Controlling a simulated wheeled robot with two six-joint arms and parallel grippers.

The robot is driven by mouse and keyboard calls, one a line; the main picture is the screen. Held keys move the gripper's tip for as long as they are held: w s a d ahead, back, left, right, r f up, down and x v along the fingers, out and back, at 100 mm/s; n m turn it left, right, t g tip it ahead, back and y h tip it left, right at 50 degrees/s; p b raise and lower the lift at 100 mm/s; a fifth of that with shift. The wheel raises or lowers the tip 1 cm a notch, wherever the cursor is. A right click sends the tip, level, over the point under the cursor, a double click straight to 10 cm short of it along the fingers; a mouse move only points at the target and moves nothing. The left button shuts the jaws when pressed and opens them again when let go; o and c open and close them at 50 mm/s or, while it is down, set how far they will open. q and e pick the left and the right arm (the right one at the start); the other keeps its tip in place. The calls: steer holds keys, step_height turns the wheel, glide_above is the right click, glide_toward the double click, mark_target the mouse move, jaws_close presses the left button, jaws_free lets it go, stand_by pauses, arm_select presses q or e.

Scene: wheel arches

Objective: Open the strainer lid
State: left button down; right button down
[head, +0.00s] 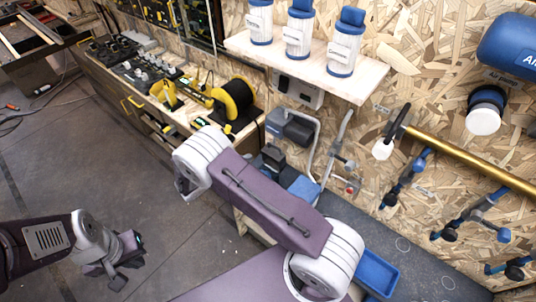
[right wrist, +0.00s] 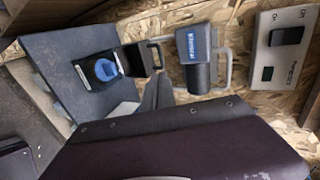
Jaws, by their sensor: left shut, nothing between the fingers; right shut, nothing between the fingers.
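In the right wrist view, a black-framed box with a round blue part inside (right wrist: 105,70) is set in a grey-blue panel (right wrist: 65,50). It looks like the strainer. A dark flap (right wrist: 134,59), apparently its lid, stands raised at its right edge, so the inside shows. In the head view this dark flap (head: 272,156) appears just beyond my purple right arm. My right gripper (right wrist: 157,90) looks shut and empty, close to the right of the box; in the head view I cannot make it out. My left gripper (head: 123,272) is shut and empty at lower left, far from the strainer.
A dark grey pump-like unit with a blue label (right wrist: 195,58) and metal brackets stands right of the flap. A switch plate (right wrist: 280,52) is on the wall. A shelf (head: 310,68) holds filter cartridges. A workbench (head: 130,75) stands left; the floor (head: 130,175) is mostly clear.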

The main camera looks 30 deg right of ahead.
mark_target(274, 146)
steer(key=p+x, duration=0.2)
steer(key=x, duration=1.2)
steer(key=shift+d, duration=0.25)
